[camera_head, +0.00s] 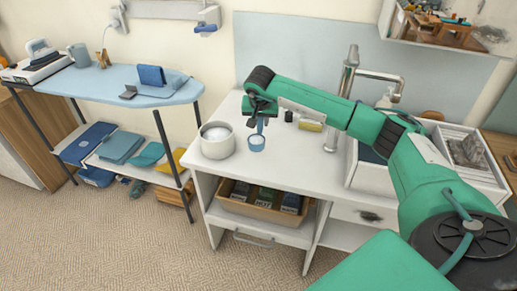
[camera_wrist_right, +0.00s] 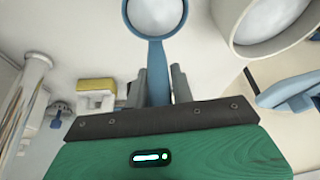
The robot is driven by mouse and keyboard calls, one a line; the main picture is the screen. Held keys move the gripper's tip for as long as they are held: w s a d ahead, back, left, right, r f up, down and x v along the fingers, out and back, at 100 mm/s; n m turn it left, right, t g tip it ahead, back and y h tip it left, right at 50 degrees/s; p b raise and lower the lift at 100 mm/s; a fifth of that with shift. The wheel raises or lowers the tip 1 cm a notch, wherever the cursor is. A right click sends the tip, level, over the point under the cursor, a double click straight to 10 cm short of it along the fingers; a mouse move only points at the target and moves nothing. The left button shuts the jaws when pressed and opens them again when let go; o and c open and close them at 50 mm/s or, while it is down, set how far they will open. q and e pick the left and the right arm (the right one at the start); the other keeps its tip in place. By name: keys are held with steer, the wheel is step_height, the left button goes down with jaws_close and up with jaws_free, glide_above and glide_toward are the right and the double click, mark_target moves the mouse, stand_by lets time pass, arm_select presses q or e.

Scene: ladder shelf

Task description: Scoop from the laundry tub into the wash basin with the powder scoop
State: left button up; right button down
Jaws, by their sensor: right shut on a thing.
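The laundry tub (camera_head: 217,150) is a round off-white pot with white powder inside, on the left of the white counter. It also shows at the top right of the right wrist view (camera_wrist_right: 233,32). The powder scoop (camera_head: 257,146) is blue, just right of the tub and apart from it. My right gripper (camera_head: 262,116) is shut on its handle (camera_wrist_right: 157,72). The scoop's bowl (camera_wrist_right: 157,14) looks filled with white. What I take for the wash basin (camera_head: 369,178) is a white box-shaped sink right of the faucet, partly hidden by my right arm. My left gripper is not in view.
A tall metal faucet (camera_head: 347,90) stands between the scoop and the basin. A yellow-topped item (camera_head: 310,126) and a small dark item (camera_head: 289,116) sit at the back of the counter. An ironing board (camera_head: 115,83) is at left. The front of the counter is clear.

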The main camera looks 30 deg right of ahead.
steer(key=shift+r+p, duration=0.8)
steer(key=shift+r, duration=0.75)
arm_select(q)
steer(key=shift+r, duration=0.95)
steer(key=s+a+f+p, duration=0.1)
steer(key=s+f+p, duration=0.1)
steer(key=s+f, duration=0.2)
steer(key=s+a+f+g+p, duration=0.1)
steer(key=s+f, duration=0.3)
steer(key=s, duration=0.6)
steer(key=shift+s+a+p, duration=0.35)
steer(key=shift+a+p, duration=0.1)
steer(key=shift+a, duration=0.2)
arm_select(e)
steer(key=s+a+r+n+y, duration=0.1)
steer(key=s+a+n, duration=0.3)
steer(key=s+a, duration=0.5)
steer(key=s+a+r+n+y, duration=0.2)
steer(key=s+a+r+n, duration=0.1)
steer(key=s+a, duration=0.6)
steer(key=a+r, duration=0.1)
steer(key=a, duration=0.2)
steer(key=shift+s+n+t, duration=0.4)
steer(key=shift+a+r, duration=0.1)
steer(key=shift+r, duration=0.05)
